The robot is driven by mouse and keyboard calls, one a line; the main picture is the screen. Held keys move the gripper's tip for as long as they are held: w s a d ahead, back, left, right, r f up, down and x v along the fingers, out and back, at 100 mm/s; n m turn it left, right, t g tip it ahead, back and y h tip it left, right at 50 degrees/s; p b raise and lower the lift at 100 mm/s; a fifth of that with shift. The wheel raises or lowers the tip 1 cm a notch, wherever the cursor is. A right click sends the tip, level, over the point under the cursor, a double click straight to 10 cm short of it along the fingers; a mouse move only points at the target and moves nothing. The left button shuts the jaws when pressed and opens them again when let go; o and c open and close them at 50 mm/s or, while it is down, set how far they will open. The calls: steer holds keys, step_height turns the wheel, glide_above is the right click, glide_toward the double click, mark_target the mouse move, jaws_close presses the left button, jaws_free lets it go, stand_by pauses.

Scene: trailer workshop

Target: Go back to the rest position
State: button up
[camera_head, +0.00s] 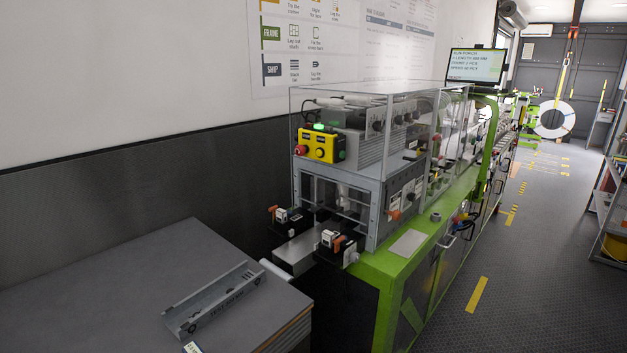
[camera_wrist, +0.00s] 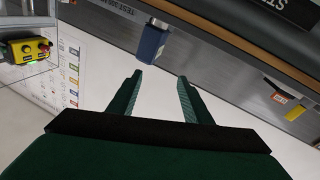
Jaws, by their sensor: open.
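My gripper (camera_wrist: 160,82) shows in the wrist view, with its two dark green fingers apart and nothing between them. A blue block-like thing (camera_wrist: 153,40) lies beyond the fingertips, apart from them, against a grey surface. My gripper and arm do not show in the head view. The head view shows a long grey channel piece (camera_head: 213,298) lying on the grey table (camera_head: 110,270) at the lower left.
A green-framed machine (camera_head: 400,262) with clear covers stands in the middle. A yellow control box (camera_head: 321,145) is on it and also shows in the wrist view (camera_wrist: 25,50). A screen (camera_head: 476,66) stands above. The aisle floor (camera_head: 535,260) at right is clear; shelves (camera_head: 610,200) stand at far right.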

steer(key=s+d+f+m+t+h, duration=0.1)
steer(key=s+d+f+m+h, duration=0.45)
steer(key=d+f, duration=0.35)
steer(key=s+d+f+m+h, duration=0.2)
steer(key=s+d+f+h, duration=0.1)
steer(key=s+d, duration=0.5)
steer(key=s+d+f+m+g+h, duration=0.1)
steer(key=s+d+f+m+h, duration=0.1)
steer(key=s+d, duration=0.6)
steer(key=s+f+h, duration=0.1)
steer(key=s, duration=0.6)
steer(key=shift+s+d+f, duration=0.15)
steer(key=shift+s+f, duration=0.1)
steer(key=shift+f, duration=0.05)
steer(key=shift+m, duration=0.25)
